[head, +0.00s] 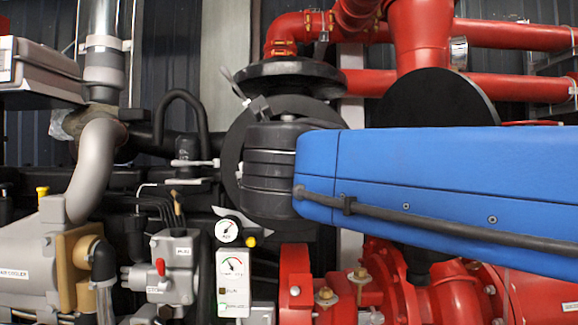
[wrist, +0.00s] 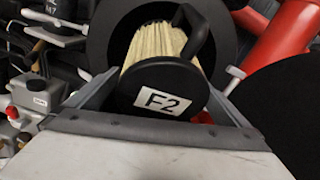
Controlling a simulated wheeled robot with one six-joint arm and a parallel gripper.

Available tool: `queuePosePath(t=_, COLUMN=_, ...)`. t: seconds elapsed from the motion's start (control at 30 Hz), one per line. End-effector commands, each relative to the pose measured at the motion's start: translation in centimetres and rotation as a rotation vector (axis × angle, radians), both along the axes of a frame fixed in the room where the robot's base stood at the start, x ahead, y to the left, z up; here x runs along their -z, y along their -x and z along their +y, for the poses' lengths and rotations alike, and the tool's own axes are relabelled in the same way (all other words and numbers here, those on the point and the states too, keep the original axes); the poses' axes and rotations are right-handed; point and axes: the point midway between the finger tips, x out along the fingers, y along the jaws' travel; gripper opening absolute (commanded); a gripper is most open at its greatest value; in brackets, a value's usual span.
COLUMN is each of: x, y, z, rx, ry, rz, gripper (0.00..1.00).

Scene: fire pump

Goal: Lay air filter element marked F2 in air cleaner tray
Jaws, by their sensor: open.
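The air filter element marked F2 (wrist: 160,90) shows in the wrist view. It has a black round end cap with a white F2 label, cream pleats behind it and a black curved handle at upper right. My gripper (wrist: 163,84) is open, with one grey finger on each side of the filter. I cannot tell whether either finger touches it. A large dark round shape (wrist: 103,40) is behind the filter; I cannot tell whether it is the air cleaner tray. In the head view my blue arm crosses from the right, and neither my fingers nor the filter can be made out.
Red pipes (head: 420,35) run along the top right, with red pump parts (head: 450,295) below. A gauge panel (head: 231,280) stands at lower middle. A grey curved pipe (head: 93,165) and engine parts crowd the left. Little free room shows around my arm.

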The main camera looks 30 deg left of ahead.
Motion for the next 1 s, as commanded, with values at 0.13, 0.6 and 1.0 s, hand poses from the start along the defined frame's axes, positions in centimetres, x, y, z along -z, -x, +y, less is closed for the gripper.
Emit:
queuePosePath(t=0.13, x=-0.3, y=2.9, z=-1.6, rx=-0.004, ry=-0.004, rz=-0.003, gripper=1.00)
queuePosePath(t=0.6, x=-0.5, y=8.2, z=-4.6, rx=-0.001, ry=-0.006, rz=-0.005, gripper=1.00)
queuePosePath(t=1.0, x=-0.5, y=8.4, z=-4.9, rx=0.000, ry=-0.006, rz=-0.005, gripper=1.00)
